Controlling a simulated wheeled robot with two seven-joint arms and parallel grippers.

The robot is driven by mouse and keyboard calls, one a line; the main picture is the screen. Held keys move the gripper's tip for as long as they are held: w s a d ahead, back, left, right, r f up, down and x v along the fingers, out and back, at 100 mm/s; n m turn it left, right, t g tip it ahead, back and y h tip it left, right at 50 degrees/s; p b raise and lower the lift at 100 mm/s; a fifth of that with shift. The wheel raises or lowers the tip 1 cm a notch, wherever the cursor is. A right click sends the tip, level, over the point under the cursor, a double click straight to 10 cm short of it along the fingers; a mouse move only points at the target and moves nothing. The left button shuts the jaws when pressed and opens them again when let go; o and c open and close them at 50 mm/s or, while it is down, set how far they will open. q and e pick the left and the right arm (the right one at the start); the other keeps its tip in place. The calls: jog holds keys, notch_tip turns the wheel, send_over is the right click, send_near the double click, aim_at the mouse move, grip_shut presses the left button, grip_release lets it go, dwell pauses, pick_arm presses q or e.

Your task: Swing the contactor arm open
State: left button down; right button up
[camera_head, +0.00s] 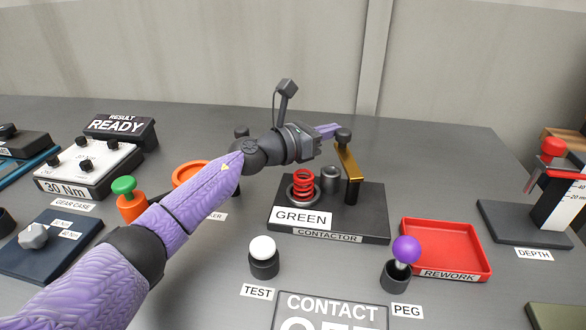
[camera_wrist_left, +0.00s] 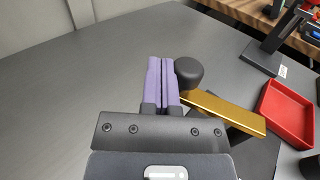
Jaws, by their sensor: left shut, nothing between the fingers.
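The contactor (camera_head: 372,216) is a dark base with a red spring (camera_head: 303,182), a grey cylinder (camera_head: 331,179) and a label reading GREEN. Its gold contactor arm (camera_head: 348,163) sits on a dark post at the base's right side and ends in a black knob (camera_head: 343,135). In the left wrist view the gold arm (camera_wrist_left: 225,112) and black knob (camera_wrist_left: 189,72) lie right of my fingers. My left gripper (camera_head: 336,130) is shut and empty, its purple fingertips right beside the knob; I cannot tell whether they touch. In the left wrist view the fingers (camera_wrist_left: 161,80) are pressed together.
A white TEST button (camera_head: 263,249) is in front. The DEPTH gauge (camera_head: 553,190) stands far right. The table behind the contactor is clear.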

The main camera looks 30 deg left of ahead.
pick_arm(q)
jog(key=shift+w+d, duration=0.65)
jog(key=shift+d, duration=0.1)
pick_arm(e)
jog(key=shift+a+f, duration=0.15)
jog(key=shift+a, duration=0.25)
jog(key=shift+w, duration=0.1)
pick_arm(q)
jog(key=shift+s+a, duration=0.1)
pick_arm(e)
jog(key=shift+d, duration=0.15)
pick_arm(q)
jog(key=p+v, duration=0.1)
jog(key=v, duration=0.7)
jog(key=shift+s+a, duration=0.25)
jog(key=shift+s, duration=0.1)
jog(key=shift+s+a, duration=0.2)
jog(key=shift+s, duration=0.2)
pick_arm(e)
jog(key=shift+a+r, duration=0.2)
jog(key=shift+r, duration=0.55)
